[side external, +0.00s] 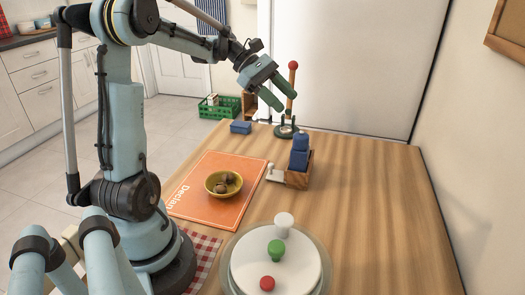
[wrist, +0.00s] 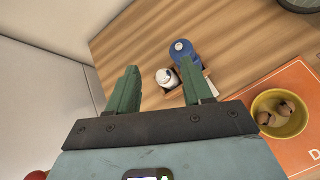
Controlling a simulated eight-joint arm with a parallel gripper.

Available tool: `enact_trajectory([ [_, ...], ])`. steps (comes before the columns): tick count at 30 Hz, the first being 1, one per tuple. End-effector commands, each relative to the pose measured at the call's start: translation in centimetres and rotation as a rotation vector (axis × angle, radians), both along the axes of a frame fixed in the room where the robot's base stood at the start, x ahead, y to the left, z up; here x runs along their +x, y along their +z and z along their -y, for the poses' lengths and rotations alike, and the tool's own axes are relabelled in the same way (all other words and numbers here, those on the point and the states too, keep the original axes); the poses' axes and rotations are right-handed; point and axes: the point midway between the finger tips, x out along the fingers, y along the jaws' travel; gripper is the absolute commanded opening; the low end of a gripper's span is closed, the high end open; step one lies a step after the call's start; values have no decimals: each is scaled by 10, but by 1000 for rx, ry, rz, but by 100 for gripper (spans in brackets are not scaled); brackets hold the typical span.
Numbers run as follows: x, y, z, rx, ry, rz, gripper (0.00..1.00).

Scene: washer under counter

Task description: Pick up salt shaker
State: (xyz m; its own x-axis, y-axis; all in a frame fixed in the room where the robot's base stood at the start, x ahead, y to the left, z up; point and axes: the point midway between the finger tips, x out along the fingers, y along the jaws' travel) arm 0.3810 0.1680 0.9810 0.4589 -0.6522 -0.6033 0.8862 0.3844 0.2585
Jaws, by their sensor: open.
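A small white shaker with a grey top (wrist: 167,77), which looks like the salt shaker, stands at a wooden caddy beside a blue bottle (wrist: 183,52). In the wrist view it lies between the lines of my two fingers. My gripper (wrist: 161,68) is open and empty, with the shaker beyond and below its tips. In the side view my gripper (side external: 286,103) hangs well above the table, up and left of the wooden caddy (side external: 298,178). The blue bottle (side external: 300,158) shows there; the white shaker seems hidden behind it.
A red-topped wooden stick on a green base (side external: 291,90) stands close by my fingers. A blue block (side external: 240,127), an orange mat (side external: 205,172), a yellow bowl (side external: 224,190) and a large white-lidded pot (side external: 252,265) lie around. The table's right side is clear.

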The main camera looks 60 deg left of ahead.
Motion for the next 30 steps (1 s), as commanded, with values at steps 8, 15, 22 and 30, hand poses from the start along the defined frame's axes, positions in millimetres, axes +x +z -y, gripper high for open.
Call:
enact_trajectory([
  [8,-21,-13,-83,-371,184,-85,50],
  [15,-21,-81,-80,-379,181,-90,50],
  [22,-17,-105,-74,-376,179,-91,50],
  [30,7,-121,-40,-375,176,-91,50],
])
